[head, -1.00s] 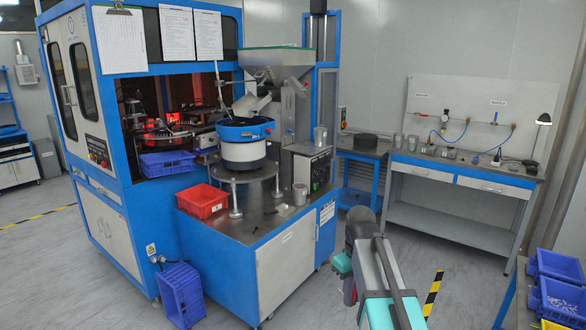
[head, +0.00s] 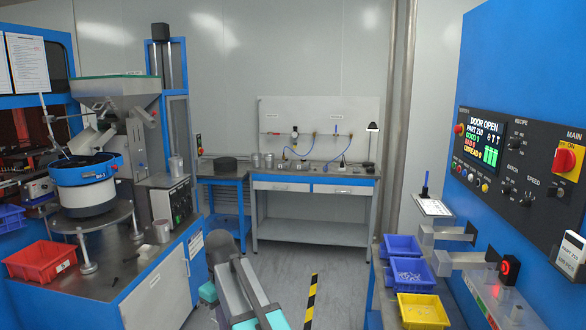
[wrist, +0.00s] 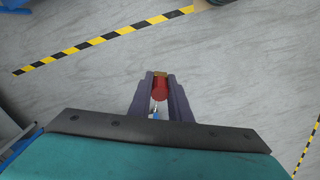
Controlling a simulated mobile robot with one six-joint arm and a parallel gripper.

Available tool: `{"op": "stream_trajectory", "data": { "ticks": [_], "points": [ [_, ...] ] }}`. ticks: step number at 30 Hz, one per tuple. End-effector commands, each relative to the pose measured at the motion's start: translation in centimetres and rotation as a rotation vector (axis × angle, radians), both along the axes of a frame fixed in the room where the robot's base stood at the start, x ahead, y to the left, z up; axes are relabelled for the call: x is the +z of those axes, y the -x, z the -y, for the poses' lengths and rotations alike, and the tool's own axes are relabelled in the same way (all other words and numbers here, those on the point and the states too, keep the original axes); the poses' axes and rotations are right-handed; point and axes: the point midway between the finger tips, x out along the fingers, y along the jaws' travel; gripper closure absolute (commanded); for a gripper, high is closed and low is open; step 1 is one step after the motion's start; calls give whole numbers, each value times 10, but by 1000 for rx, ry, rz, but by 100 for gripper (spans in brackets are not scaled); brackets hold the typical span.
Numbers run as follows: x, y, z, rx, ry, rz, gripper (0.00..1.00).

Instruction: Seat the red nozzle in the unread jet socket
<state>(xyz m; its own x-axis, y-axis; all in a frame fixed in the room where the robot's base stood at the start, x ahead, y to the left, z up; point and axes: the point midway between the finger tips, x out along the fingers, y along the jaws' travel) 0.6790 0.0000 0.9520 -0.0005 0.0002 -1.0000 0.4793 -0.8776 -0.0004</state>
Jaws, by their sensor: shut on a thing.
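A small blue and pale bit shows below the nozzle between the fingers. In the head view my arm reaches forward low in the middle; the nozzle cannot be made out there. I cannot pick out the unread jet socket in either view.
At right stands a blue cabinet with a control panel (head: 494,150) reading "DOOR OPEN". Metal chutes (head: 447,233) stick out above blue bins (head: 408,270) and a yellow bin (head: 422,310). A workbench (head: 312,182) stands at the back. A red bin (head: 40,262) sits at left. Floor between is open.

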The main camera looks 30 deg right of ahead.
Motion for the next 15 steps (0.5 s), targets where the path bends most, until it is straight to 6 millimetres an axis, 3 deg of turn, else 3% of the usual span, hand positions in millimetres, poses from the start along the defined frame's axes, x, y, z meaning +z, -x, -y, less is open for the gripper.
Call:
{"op": "stream_trajectory", "data": {
  "ticks": [5,15],
  "points": [
    [30,-11,0,0,0,4,100],
    [113,-26,0,0,0,4,100]
  ]
}}
